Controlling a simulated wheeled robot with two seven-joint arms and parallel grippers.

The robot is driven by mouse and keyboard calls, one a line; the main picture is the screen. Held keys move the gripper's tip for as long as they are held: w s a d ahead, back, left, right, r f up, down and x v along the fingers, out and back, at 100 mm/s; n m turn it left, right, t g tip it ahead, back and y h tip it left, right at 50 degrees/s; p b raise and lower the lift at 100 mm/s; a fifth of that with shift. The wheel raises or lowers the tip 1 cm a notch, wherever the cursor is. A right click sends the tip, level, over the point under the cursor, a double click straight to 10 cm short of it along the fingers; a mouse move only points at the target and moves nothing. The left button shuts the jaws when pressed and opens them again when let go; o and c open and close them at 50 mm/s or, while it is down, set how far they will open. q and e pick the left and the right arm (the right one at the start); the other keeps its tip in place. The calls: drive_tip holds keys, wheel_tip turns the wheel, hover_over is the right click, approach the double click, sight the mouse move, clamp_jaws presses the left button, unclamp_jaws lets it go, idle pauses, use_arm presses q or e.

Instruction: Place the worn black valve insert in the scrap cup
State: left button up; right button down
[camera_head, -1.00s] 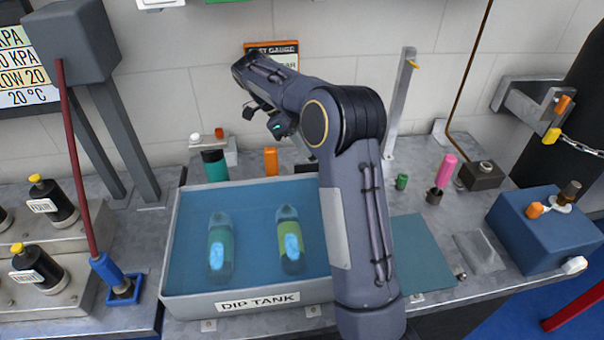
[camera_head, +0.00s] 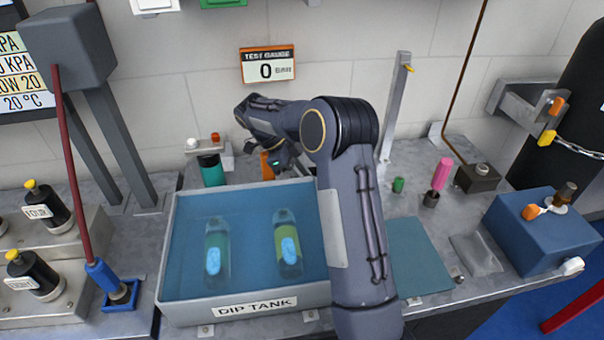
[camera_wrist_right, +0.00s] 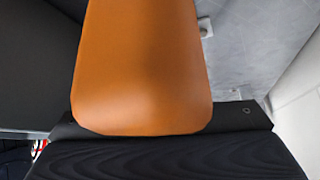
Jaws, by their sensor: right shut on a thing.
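My right gripper (camera_head: 275,169) is low behind the back wall of the dip tank. I cannot pick out a worn black valve insert in either view. My left gripper is not in view.
The dip tank (camera_head: 180,308) holds two submerged bottle-like parts. A teal-and-black cylinder (camera_head: 211,171) stands close left of my gripper. A small green piece (camera_head: 398,185), a blue-green mat (camera_head: 418,260) and a blue box (camera_head: 545,235) lie to the right. My right arm spans the tank's right side.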

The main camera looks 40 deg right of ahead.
drive_tip(key=c, duration=1.5)
unclamp_jaws()
drive_tip(key=shift+r+p, duration=0.3)
drive_tip(key=shift+p, duration=0.05)
drive_tip(key=v, duration=0.7)
drive_tip(key=shift+w, duration=0.15)
drive_tip(key=shift+a, duration=0.15)
